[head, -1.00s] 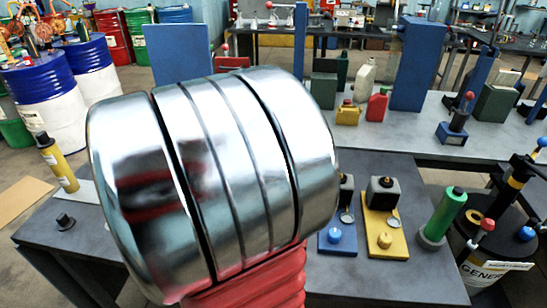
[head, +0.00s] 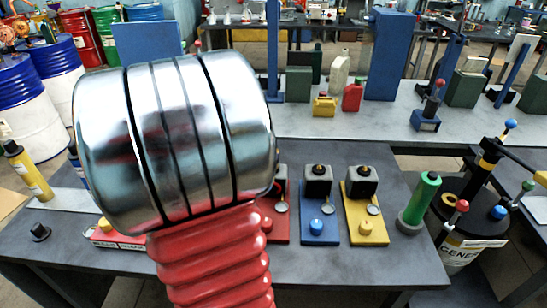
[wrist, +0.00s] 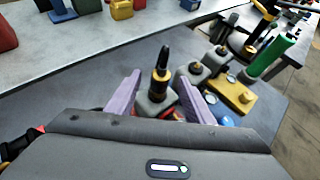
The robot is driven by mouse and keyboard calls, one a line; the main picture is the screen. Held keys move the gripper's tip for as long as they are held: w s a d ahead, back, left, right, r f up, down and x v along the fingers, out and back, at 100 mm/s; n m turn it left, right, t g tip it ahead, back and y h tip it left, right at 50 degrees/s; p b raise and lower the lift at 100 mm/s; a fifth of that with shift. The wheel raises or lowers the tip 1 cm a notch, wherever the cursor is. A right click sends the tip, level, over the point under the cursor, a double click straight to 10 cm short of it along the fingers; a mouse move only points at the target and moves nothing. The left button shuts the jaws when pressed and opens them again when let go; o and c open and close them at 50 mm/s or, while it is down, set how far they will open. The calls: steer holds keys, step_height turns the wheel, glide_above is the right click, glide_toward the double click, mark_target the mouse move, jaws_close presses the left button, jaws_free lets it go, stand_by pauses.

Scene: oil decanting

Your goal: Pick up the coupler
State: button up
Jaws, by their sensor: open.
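A dark upright piece with a gold band, which looks like the coupler (wrist: 161,63), stands on a grey block (wrist: 156,104) in the wrist view. My gripper (wrist: 159,77) is open, with one purple finger on each side of this piece. I cannot tell how far the fingertips are from it, and I see no contact. In the head view my arm hides the gripper and the coupler. A red board (head: 276,225) with a grey block shows partly behind my arm there.
A blue board (head: 319,238) and a yellow board (head: 367,228) with similar grey blocks stand to the right. A green cylinder (head: 422,200) stands beyond them. A small black part (head: 40,232) lies on the table at left.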

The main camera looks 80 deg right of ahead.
steer(key=shift+x, duration=2.6)
steer(key=shift+a, duration=0.1)
steer(key=shift+c, duration=0.2)
jaws_close()
step_height(320, 180, up, 10)
